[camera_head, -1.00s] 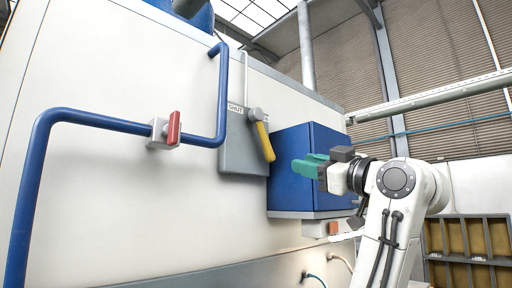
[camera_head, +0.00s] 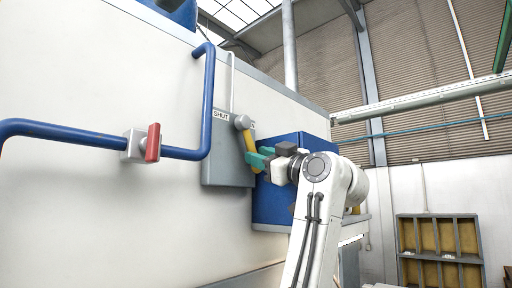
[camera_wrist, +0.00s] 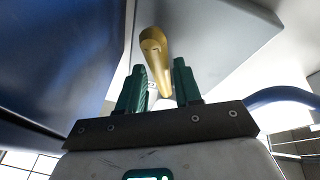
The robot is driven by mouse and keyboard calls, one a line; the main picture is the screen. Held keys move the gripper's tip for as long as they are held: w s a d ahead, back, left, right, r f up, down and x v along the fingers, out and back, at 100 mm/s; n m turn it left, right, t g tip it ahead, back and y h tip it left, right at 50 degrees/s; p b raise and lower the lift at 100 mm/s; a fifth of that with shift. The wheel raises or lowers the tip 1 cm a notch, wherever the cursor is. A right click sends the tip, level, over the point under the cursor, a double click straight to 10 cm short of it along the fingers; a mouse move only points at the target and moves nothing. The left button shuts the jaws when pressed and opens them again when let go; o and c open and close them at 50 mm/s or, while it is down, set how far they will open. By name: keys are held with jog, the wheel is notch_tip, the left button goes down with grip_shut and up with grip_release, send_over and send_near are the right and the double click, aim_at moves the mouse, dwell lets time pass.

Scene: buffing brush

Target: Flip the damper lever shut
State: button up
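The damper lever (camera_head: 249,144) has a yellow handle hanging down and slightly right from a grey hub, on a grey plate (camera_head: 222,172) on the white wall. A SHUT label (camera_head: 221,115) sits left of the hub. My gripper (camera_head: 258,157) is at the lower part of the handle, with its teal fingers across it. In the wrist view, the yellow lever (camera_wrist: 155,48) runs down into the gap between the two open fingers (camera_wrist: 160,68). Space shows beside it, and I cannot tell whether either finger touches it.
A blue box (camera_head: 285,200) stands out from the wall just right of the plate, close behind my gripper. A blue pipe (camera_head: 208,100) runs left of the plate, with a red-handled valve (camera_head: 153,142) on it. A shelf rack (camera_head: 440,255) stands far right.

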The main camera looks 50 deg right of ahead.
jog(key=shift+x, duration=0.9)
grip_shut()
